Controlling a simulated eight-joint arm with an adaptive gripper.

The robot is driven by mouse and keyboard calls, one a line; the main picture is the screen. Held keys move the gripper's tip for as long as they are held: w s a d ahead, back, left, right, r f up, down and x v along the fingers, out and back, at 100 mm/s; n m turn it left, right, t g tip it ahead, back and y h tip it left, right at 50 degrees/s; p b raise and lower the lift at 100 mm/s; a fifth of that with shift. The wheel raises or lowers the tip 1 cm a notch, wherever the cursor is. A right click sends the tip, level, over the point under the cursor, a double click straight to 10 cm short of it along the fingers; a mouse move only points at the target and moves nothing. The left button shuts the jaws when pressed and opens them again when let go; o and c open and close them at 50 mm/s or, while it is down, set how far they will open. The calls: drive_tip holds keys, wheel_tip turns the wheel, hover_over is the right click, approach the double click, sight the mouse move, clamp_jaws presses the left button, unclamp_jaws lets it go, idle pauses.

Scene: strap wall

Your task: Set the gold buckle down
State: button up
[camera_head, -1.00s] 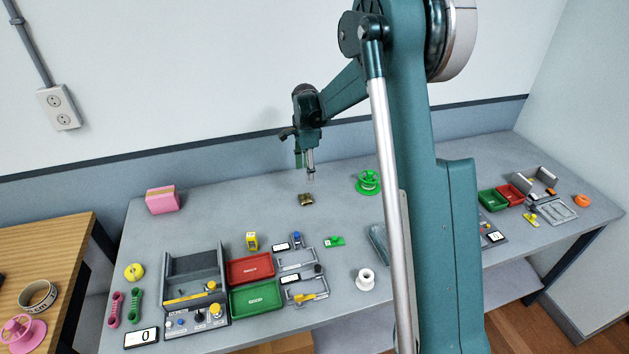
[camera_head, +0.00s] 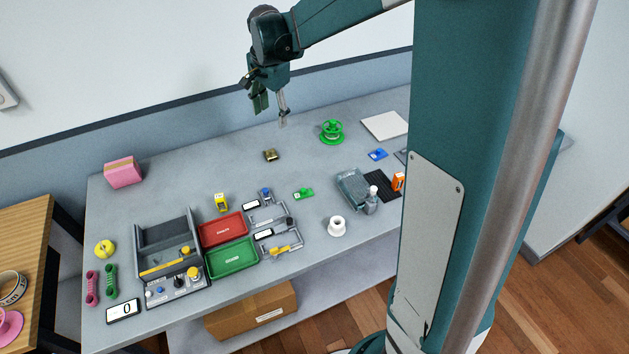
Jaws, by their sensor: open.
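The gold buckle (camera_head: 271,155) is a small dark-gold piece lying on the bare back part of the grey table (camera_head: 200,178). My gripper (camera_head: 281,121) hangs above the table, a little behind and above the buckle in the picture. It is open and apart from the buckle, with nothing seen between its fingers. The fingers are small here and their fine shape is hard to make out.
A green spool (camera_head: 332,132) stands right of the buckle. A green clip (camera_head: 303,193), a yellow piece (camera_head: 221,202), a red tray (camera_head: 223,230) and a green tray (camera_head: 232,258) lie nearer. A pink block (camera_head: 123,172) is at left. Table around the buckle is clear.

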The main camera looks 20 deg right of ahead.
drive_tip(key=s+a+r+n+t, duration=0.1)
drive_tip(key=s+r+n, duration=0.2)
drive_tip(key=s, duration=0.6)
drive_tip(key=s+r+n+t, duration=0.2)
drive_tip(key=s+r+n, duration=0.1)
drive_tip(key=s, duration=0.6)
drive_tip(key=s+a+r+n+t, duration=0.1)
drive_tip(key=s+r+n, duration=0.25)
drive_tip(key=s, duration=0.55)
drive_tip(key=s+f+n+t, duration=0.1)
drive_tip(key=s+f+n, duration=0.3)
drive_tip(key=s, duration=0.5)
drive_tip(key=shift+s, duration=0.2)
